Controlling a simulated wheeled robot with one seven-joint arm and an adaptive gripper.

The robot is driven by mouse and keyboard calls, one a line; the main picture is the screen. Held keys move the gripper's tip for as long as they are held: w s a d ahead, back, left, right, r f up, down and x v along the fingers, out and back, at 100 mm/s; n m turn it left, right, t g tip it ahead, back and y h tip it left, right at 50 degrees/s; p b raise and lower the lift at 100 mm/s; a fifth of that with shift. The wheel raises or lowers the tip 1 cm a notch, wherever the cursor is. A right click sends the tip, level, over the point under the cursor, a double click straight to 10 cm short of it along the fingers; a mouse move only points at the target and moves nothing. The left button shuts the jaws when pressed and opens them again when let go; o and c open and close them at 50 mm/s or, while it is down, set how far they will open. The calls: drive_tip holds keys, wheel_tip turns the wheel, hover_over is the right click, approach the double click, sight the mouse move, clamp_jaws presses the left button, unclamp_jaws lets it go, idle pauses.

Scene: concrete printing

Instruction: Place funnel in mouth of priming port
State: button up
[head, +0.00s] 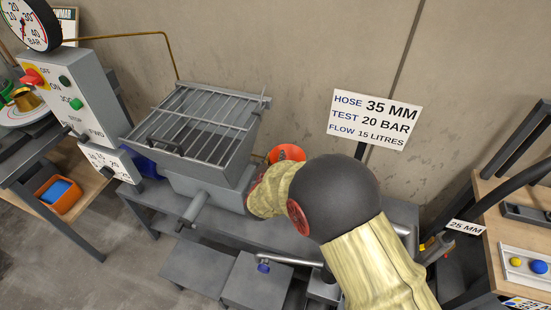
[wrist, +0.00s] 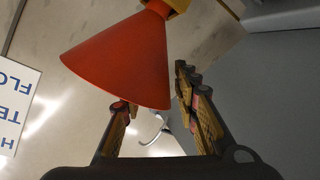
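The orange-red funnel (wrist: 125,58) fills the upper middle of the wrist view, its wide rim toward my gripper. It also shows in the head view (head: 287,153), partly behind my arm, beside the grated hopper. A yellow-gold piece (wrist: 178,5) is at its narrow end, cut off by the frame edge; I cannot tell whether it is the priming port's mouth. My gripper (wrist: 150,88) has its fingers spread, with a clear gap between them. The funnel's rim is near the fingertips; I cannot tell if they touch. In the head view, my arm hides the gripper.
The grey hopper (head: 221,103) with a barred grate stands left of my arm. A sign (head: 374,119) on a post stands behind the funnel, near the wall. A control box (head: 70,92) is at left. A bench (head: 510,235) with hoses and a ball tray is at right.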

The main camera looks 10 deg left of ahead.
drive_tip(key=shift+r, duration=0.2)
drive_tip(key=p+v, duration=0.3)
drive_tip(key=v, duration=0.9)
